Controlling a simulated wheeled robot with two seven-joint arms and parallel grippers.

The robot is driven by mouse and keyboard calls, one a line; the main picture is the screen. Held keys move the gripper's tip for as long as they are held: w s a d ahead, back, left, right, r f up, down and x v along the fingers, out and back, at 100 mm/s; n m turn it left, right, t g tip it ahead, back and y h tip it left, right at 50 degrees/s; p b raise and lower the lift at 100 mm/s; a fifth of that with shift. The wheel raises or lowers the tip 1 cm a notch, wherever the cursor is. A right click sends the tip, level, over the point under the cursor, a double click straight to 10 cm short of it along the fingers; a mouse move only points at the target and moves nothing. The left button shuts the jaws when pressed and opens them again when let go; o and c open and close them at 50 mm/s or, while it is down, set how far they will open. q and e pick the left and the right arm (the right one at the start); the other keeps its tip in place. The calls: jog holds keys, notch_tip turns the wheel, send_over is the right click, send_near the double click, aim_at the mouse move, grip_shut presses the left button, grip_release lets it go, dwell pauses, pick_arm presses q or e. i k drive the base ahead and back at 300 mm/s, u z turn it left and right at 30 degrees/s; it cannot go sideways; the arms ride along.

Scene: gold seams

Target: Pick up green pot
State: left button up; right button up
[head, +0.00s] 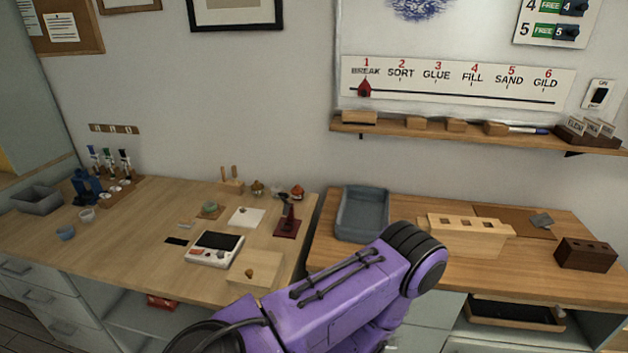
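A small round green thing (210,209), which may be the green pot, sits on the left table between the pegged wooden block and the white device. It is too small to make out clearly. A purple arm link of mine crosses the lower middle of the head view, in front of the gap between the tables. Neither of my grippers shows, so I cannot tell what they hold.
The right table holds a grey-blue bin (340,215) and wooden blocks (465,238).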

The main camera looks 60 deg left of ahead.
aim_at(209, 206)
jog(key=z, duration=0.85)
jog(key=k, duration=2.65)
jog(key=u, duration=0.85)
